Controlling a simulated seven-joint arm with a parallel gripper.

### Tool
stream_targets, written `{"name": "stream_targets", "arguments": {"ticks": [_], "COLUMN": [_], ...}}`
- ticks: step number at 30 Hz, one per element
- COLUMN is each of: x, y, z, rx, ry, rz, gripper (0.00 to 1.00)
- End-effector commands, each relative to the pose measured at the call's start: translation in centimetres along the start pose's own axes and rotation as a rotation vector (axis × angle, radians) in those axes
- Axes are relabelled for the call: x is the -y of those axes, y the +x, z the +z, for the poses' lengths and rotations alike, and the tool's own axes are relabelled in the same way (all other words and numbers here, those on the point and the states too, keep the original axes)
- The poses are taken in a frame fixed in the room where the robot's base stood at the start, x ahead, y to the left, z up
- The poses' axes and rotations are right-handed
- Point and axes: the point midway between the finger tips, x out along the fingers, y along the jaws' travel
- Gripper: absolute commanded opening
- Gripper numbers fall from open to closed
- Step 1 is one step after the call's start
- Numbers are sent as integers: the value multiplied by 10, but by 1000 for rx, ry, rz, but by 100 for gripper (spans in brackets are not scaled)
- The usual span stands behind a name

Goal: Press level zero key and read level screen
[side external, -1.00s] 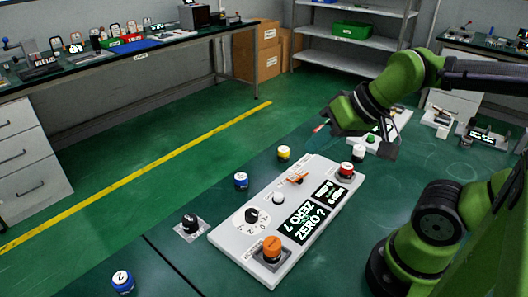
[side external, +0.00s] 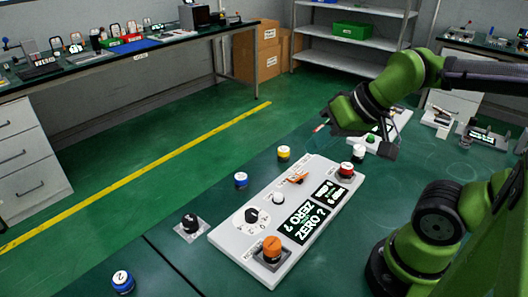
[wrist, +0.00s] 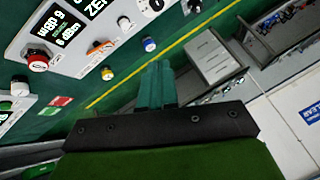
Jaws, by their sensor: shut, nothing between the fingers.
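A pale grey generator panel (side external: 225,241) lies on the green bench. Its large dark screen (side external: 305,222) reads "ZERO ?" in white, partly mirrored. A smaller screen (side external: 328,194) beside it shows small white text, which also shows in the wrist view (wrist: 62,32) but is hard to read. An orange button (side external: 272,246) sits at the near end and a red button (side external: 347,169) at the far end. Which key is level zero cannot be told. My gripper (side external: 319,129) is above and beyond the far end, apart from it. In the wrist view its fingers (wrist: 156,84) are together and empty.
The panel also bears a black dial (side external: 251,215), a white button (side external: 278,198) and an orange switch (side external: 297,177). Blue (side external: 241,180), yellow (side external: 284,153) and white (side external: 358,153) buttons stand loose nearby. Another panel (side external: 396,124) lies beneath my arm.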

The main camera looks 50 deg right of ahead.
Motion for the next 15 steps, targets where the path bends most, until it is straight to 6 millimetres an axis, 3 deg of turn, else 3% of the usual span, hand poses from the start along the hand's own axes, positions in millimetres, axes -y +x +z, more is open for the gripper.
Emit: {"name": "stream_targets", "arguments": {"ticks": [5,10,15], "x": [-4,-21,-39], "y": [3,22,53], "z": [-1,-5,-9], "rx": [7,78,215], "ry": [14,100,436], "rz": [12,65,108], "gripper": [0,0,0]}}
